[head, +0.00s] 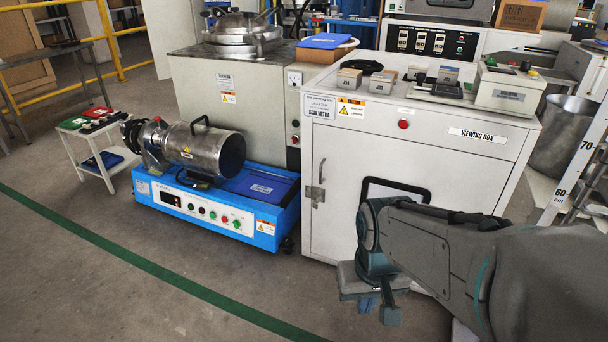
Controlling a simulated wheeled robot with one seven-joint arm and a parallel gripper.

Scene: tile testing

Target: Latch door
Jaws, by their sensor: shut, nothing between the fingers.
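The white cabinet labelled "VIEWING BOX" (420,130) stands right of centre. Its front door (338,215) looks flush with the cabinet front, and a dark-framed window in it is partly hidden behind my arm. A small grey metal latch (315,191) with an upright handle is at the door's left edge. Whether the latch is engaged is too small to tell. My gripper (378,309) points down in front of the lower door, to the right of and below the latch, apart from it. It is shut and empty.
A blue machine with a metal drum (210,205) stands on the floor left of the cabinet. Small blocks and a control box (507,88) sit on the cabinet top. A white side table (100,150) is at the left. Floor in front (130,290) is clear.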

